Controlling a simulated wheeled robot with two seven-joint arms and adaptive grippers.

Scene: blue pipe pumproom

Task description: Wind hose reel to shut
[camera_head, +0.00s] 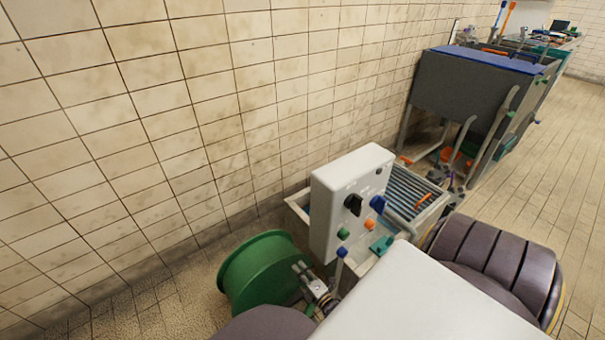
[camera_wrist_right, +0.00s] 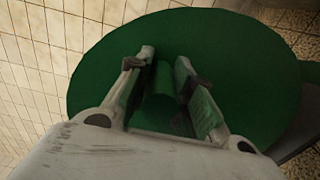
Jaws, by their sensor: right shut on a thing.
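The green hose reel (camera_head: 258,268) stands low by the tiled wall, at the lower middle of the head view. Its round green side disc (camera_wrist_right: 240,60) fills much of the right wrist view. A green crank handle (camera_wrist_right: 160,88) stands out from the disc between my fingers. My right gripper (camera_head: 302,269) is at the reel's right side in the head view. In the right wrist view the same gripper (camera_wrist_right: 165,57) has one finger on each side of the handle and is shut on it. My left gripper is not in view. No hose is clearly visible.
A white control box (camera_head: 345,195) with knobs stands just right of the reel. Behind it is a slatted tray (camera_head: 415,190) with an orange item. A dark cabinet (camera_head: 470,85) stands further back along the wall. Tiled floor at the right is open.

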